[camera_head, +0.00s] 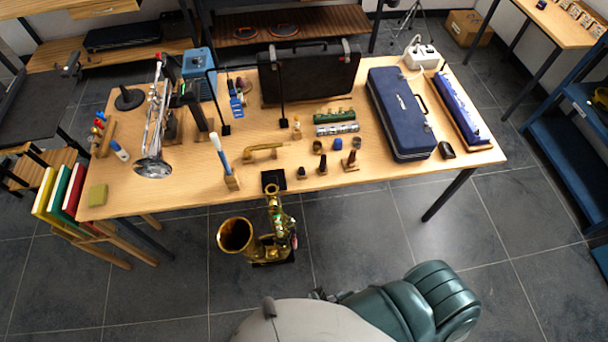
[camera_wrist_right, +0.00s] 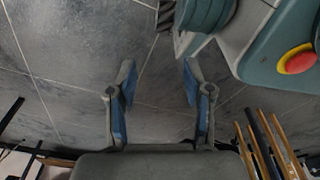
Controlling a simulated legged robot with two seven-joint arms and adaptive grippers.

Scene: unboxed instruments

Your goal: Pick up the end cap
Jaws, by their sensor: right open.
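Several small pieces stand near the front edge of the table. They include a short dark piece (camera_head: 302,173), an upright dark piece on a base (camera_head: 322,165), a small brown cylinder (camera_head: 317,147) and a blue-topped one (camera_head: 338,144). The end cap may be one of these; I cannot tell which. My right gripper (camera_wrist_right: 158,78) is open and empty in the right wrist view, with bare floor between its fingers. It is away from the small pieces. My left gripper is not in view.
The wooden table (camera_head: 395,172) carries a trumpet (camera_head: 155,125), a black case (camera_head: 309,72) and a blue case (camera_head: 401,113). A brass saxophone (camera_head: 262,240) stands at the table's front. A dark scoop-shaped piece (camera_head: 446,150) lies at the right. Floor (camera_head: 390,230) is clear right of the saxophone.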

